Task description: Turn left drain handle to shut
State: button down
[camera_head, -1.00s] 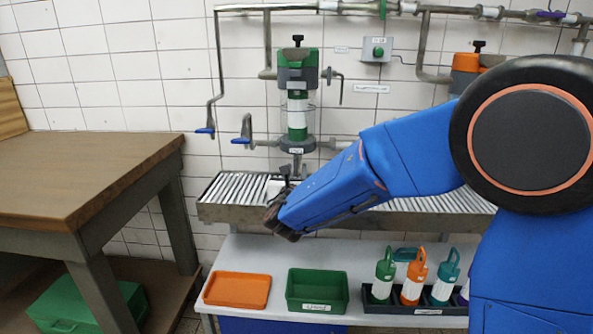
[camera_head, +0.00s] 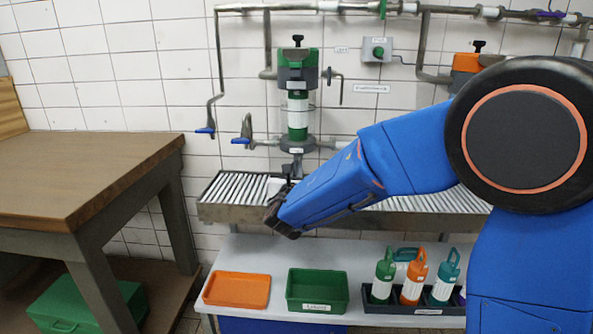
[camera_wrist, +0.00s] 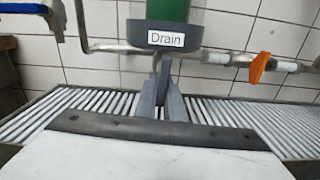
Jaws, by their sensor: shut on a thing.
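The left filter housing (camera_head: 297,105) is a green and grey unit with a clear bowl, fixed to the tiled wall. Its lower end (camera_wrist: 167,37) carries a "Drain" label in the wrist view. My gripper (camera_wrist: 161,92) is just below this label, its two grey fingers close together and upright. It is shut on the left drain handle, a small grey part under the housing that the fingers mostly hide. In the head view my blue arm covers most of the gripper. The handle's exact angle cannot be told.
A slatted metal drain tray (camera_head: 232,188) runs below the housing. Blue-handled valves (camera_head: 241,140) are to its left. An orange lever (camera_wrist: 260,67) shows at right in the wrist view. Bins and bottles stand on the white shelf (camera_head: 345,262); a wooden table (camera_head: 90,165) is at left.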

jog(key=shift+a+r+m, duration=0.3)
jog(key=shift+m, duration=2.55)
jog(key=shift+a+r+m, duration=0.35)
jog(key=shift+m, duration=2.55)
jog(key=shift+a+r+m, duration=0.3)
jog(key=shift+m, duration=2.55)
jog(key=c, duration=1.9)
grip_release()
jog(key=shift+r, duration=0.1)
jog(key=shift+o, duration=0.2)
